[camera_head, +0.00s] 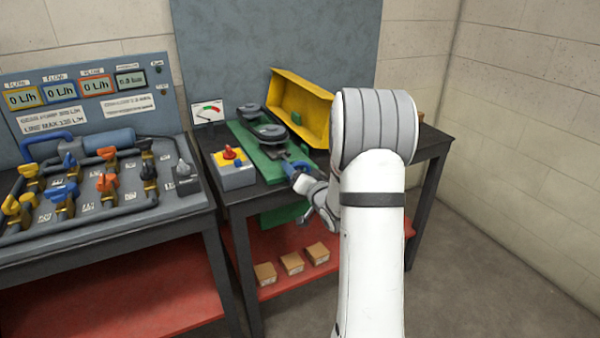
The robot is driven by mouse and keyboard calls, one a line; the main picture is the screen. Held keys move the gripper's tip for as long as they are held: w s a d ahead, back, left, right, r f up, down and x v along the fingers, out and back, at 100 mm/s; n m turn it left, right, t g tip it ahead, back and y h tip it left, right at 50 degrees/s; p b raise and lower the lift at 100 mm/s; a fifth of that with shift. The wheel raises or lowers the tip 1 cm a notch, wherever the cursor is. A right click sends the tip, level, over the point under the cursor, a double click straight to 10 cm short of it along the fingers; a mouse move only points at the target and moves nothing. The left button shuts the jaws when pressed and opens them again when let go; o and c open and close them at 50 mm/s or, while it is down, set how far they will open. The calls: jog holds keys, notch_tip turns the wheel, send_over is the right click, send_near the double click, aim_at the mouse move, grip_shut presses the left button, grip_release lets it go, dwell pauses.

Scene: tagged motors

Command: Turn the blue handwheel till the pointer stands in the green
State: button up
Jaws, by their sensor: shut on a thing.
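My gripper (298,175) is at the front edge of the green plate, shut on a blue part, the blue handwheel (294,168). My wrist and arm hide much of both, so the wheel's full shape and the exact grip cannot be seen. The gauge (207,111) stands at the back left of the bench, with a white face, a green stretch and a red stretch. Its pointer is too small to read with certainty.
Dark round wheels (270,132) sit on the green plate (245,136). A grey box with a red knob (232,168) is left of the plate. A valve panel (95,190) fills the left bench. Small boxes (291,263) lie on the red lower shelf.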

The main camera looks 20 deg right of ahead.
jog(key=shift+m, duration=0.6)
jog(key=o, duration=1)
jog(key=shift+s+f, duration=0.1)
jog(key=shift+f, duration=0.05)
